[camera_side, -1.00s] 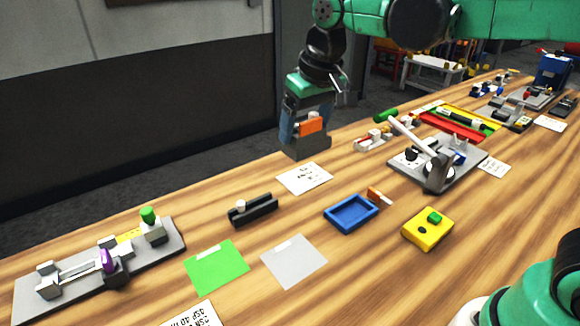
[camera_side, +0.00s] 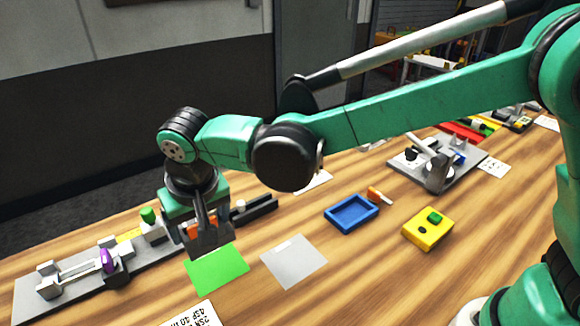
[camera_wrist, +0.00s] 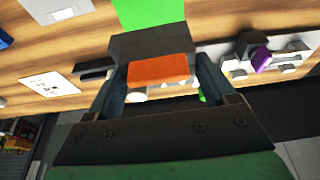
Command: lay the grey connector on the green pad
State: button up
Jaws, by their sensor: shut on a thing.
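My gripper (camera_side: 204,228) hangs low over the back part of the green pad (camera_side: 222,270) in the side view. It is shut on the grey connector (camera_side: 210,246), a dark grey block with an orange part (camera_wrist: 158,70) between the fingers. The connector appears to be above the pad; I cannot tell the exact gap.
A grey pad (camera_side: 294,262) lies right of the green one. A black block (camera_side: 262,207) stands close behind my gripper, and a grey fixture plate (camera_side: 60,290) lies to the left. A blue tray (camera_side: 351,212) and yellow box (camera_side: 428,229) are farther right.

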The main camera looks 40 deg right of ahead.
jog(key=shift+f, duration=0.1)
jog(key=shift+f, duration=2.7)
jog(key=shift+f, duration=0.7)
jog(key=o, duration=1)
jog(key=shift+o, duration=0.2)
jog(key=shift+r, duration=3.5)
jog(key=shift+d+r, duration=0.2)
jog(key=shift+d, duration=0.2)
jog(key=s+d+r+t, duration=0.15)
jog(key=d+r, duration=0.35)
jog(key=d, duration=0.7)
jog(key=s+d+f+t, duration=0.1)
jog(key=s+d+t, duration=0.1)
jog(key=s+d, duration=0.6)
jog(key=d, duration=0.3)
jog(key=shift+s, duration=0.15)
